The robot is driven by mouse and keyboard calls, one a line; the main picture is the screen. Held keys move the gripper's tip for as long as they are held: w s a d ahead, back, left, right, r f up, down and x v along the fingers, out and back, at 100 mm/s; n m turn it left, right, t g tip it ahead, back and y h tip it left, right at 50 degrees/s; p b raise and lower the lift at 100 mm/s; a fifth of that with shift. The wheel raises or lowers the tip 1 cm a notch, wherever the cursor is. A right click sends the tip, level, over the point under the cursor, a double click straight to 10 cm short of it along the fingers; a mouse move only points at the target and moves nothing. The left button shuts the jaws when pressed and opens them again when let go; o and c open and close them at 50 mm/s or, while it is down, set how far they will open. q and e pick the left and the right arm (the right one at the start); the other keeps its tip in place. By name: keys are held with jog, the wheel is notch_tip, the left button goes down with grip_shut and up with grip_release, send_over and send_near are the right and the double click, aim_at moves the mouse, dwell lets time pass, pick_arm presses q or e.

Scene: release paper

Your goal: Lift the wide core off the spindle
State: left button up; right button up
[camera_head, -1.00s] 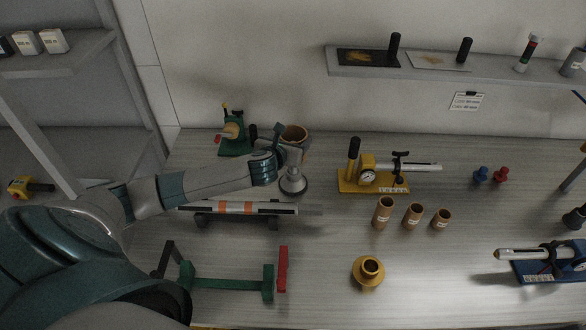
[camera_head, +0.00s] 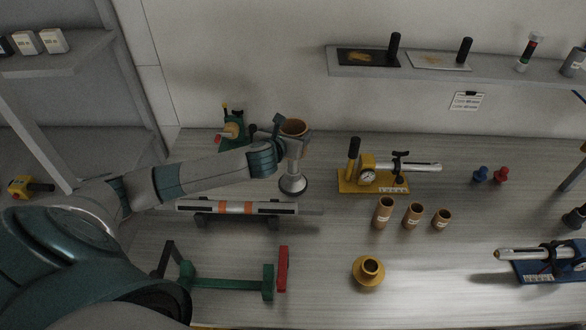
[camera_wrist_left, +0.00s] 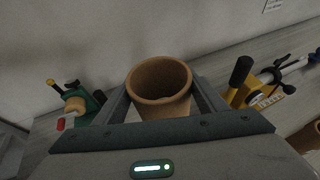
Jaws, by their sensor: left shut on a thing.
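The wide core (camera_head: 295,128) is a brown open-topped tube near the back of the table, left of centre. It also shows in the left wrist view (camera_wrist_left: 160,84), mouth up, between the two fingers. My left gripper (camera_head: 291,133) is shut on it from both sides. The core's lower part is hidden by my gripper and wrist.
A green device (camera_head: 232,131) stands close left of the core. A yellow gauge stand (camera_head: 368,180) stands to its right. Three small brown cores (camera_head: 413,215), a yellow flanged piece (camera_head: 369,271) and a green frame (camera_head: 228,284) are nearer. The front centre is mostly clear.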

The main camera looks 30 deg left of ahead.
pick_arm(q)
jog(key=shift+r, duration=0.1)
jog(key=shift+r, duration=2.65)
jog(key=shift+f, duration=0.1)
